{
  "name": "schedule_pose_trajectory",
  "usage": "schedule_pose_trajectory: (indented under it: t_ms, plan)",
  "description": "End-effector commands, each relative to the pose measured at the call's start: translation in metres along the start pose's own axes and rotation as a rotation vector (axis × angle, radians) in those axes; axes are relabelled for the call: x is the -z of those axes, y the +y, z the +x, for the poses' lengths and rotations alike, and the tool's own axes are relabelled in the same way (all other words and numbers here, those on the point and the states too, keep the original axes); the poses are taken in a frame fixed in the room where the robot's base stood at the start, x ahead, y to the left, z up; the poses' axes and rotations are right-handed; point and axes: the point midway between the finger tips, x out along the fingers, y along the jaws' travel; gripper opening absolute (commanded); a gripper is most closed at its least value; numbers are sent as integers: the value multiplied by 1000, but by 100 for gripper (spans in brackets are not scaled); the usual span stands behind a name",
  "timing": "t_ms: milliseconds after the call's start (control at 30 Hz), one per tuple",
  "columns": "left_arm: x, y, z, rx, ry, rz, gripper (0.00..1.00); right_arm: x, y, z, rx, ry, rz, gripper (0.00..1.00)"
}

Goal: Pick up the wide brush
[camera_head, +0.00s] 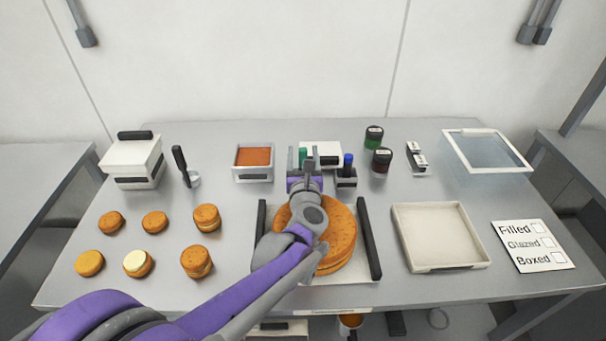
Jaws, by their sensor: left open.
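My left gripper (303,158) reaches out over the large round cake (342,232), with its fingers pointing to the back of the table. It is open, and a small green upright piece (303,153) shows at its fingers; I cannot tell whether they touch it. A blue-topped upright piece (348,160) stands in a small dark and white holder (346,180) just right of the gripper. I cannot tell which of these, if either, is the wide brush; the gripper hides part of this area. My right gripper is not in view.
A white box (325,148) stands behind the gripper. A filled orange tub (253,174) is to its left, and dark jars (382,162) are to its right. Small rounds (207,217) lie at the left. An empty tray (440,266) and clear bin (488,160) are at the right.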

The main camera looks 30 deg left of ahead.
Motion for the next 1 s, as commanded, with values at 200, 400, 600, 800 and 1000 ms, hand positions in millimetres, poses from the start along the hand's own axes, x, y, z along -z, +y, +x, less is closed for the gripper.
schedule_pose_trajectory:
  t_ms: [200, 400, 600, 800, 1000]
  plan:
    - [0, 0, 33, -1, -1, 2, 62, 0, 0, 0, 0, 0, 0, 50]
    - [0, 0, 43, 1, 0, 1, 62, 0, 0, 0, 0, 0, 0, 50]
    - [0, 0, 43, 1, 0, 1, 54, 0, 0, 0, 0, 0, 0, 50]
    - [0, 0, 43, 1, 0, 1, 18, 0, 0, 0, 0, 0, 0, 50]
    - [0, 0, 42, 1, 0, 1, 0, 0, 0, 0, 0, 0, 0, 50]
